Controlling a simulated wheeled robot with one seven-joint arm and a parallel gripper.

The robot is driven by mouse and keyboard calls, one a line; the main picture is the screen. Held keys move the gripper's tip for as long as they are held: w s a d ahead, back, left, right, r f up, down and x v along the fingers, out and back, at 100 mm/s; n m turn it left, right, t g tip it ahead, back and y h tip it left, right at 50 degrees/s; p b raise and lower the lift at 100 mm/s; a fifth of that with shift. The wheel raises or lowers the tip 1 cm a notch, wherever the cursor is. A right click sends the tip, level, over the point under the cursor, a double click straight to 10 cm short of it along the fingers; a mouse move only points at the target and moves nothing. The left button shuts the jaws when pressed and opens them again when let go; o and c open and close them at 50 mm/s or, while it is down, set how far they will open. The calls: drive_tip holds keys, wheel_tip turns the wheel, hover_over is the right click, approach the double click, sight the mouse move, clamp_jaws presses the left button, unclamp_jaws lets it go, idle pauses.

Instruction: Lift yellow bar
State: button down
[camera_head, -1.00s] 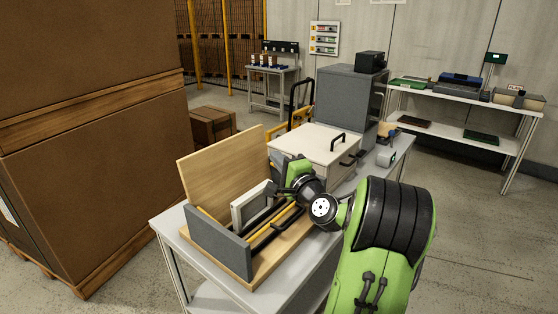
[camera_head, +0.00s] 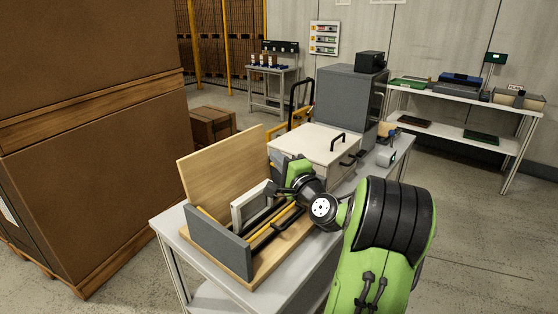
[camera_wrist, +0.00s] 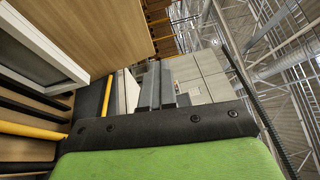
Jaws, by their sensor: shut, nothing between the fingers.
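A yellow bar (camera_head: 284,214) lies low in the wooden-based fixture, among dark bars; my gripper and a black handle hide part of it. In the wrist view a yellow bar (camera_wrist: 30,131) runs between dark bars at the left. Another yellow strip (camera_head: 207,215) shows behind the fixture's grey panel. My gripper (camera_head: 280,190) is above the fixture, beside the white-framed panel (camera_head: 250,204), its fingertips small and partly hidden. In the wrist view the gripper's grey fingers (camera_wrist: 155,86) appear together and empty, apart from the yellow bar at the left.
The fixture has a tall wooden back board (camera_head: 222,172) and a grey front panel (camera_head: 218,246). A pale box with black handles (camera_head: 310,145) stands just behind my gripper, with a grey cabinet (camera_head: 345,100) beyond. The grey table (camera_head: 285,283) has a bare front strip.

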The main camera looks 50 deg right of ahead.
drive_tip(key=c, duration=1.4)
unclamp_jaws()
drive_tip(key=shift+c, duration=0.2)
drive_tip(key=b+v, duration=0.3)
drive_tip(key=v, duration=1.2)
drive_tip(key=shift+s+b, duration=0.3)
drive_tip(key=shift+s, duration=0.05)
drive_tip(key=shift+f, duration=0.1)
